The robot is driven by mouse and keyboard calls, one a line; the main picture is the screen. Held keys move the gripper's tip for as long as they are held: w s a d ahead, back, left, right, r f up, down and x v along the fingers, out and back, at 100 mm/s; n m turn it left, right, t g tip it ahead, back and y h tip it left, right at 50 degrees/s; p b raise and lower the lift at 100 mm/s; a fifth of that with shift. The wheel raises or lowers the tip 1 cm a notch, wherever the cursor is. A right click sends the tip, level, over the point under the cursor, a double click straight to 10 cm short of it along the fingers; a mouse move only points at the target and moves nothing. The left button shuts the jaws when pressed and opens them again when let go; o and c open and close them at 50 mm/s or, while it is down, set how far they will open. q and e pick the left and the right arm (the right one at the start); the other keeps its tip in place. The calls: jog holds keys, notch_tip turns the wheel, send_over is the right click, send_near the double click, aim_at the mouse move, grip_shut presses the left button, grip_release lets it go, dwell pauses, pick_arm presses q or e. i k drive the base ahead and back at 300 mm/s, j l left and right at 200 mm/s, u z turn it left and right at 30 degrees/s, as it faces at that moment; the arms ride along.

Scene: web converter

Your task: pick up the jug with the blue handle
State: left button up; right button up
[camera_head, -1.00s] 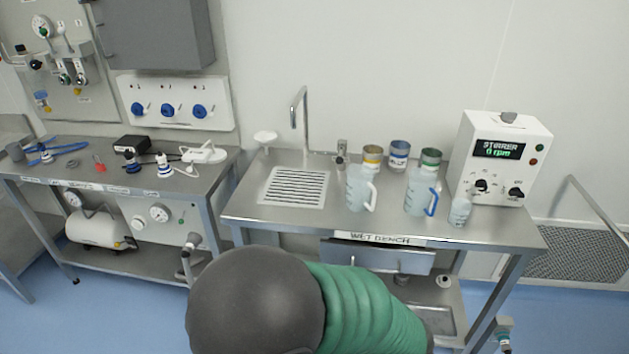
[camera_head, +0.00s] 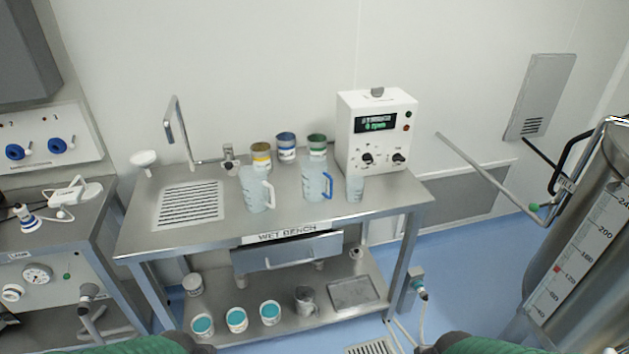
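The jug with the blue handle (camera_head: 314,180) is translucent and stands upright on the steel wet bench (camera_head: 385,200). Its blue handle is on its right side. A similar jug with a white handle (camera_head: 253,190) stands to its left. A small clear beaker (camera_head: 355,187) stands close to its right. Neither of my grippers shows; only dark and green parts of my own body show at the bottom edge.
The stirrer unit (camera_head: 377,135) stands behind the jugs at the right. Several tins, one with a green band (camera_head: 317,145), stand behind them. A tap (camera_head: 178,130) and drain grid (camera_head: 190,204) are at the left. A large steel tank (camera_head: 590,240) stands at the far right.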

aim_at(313, 168)
jog(key=i, duration=0.45)
jog(key=i+j, duration=0.15)
jog(key=i, duration=0.25)
jog(key=l+z, duration=0.05)
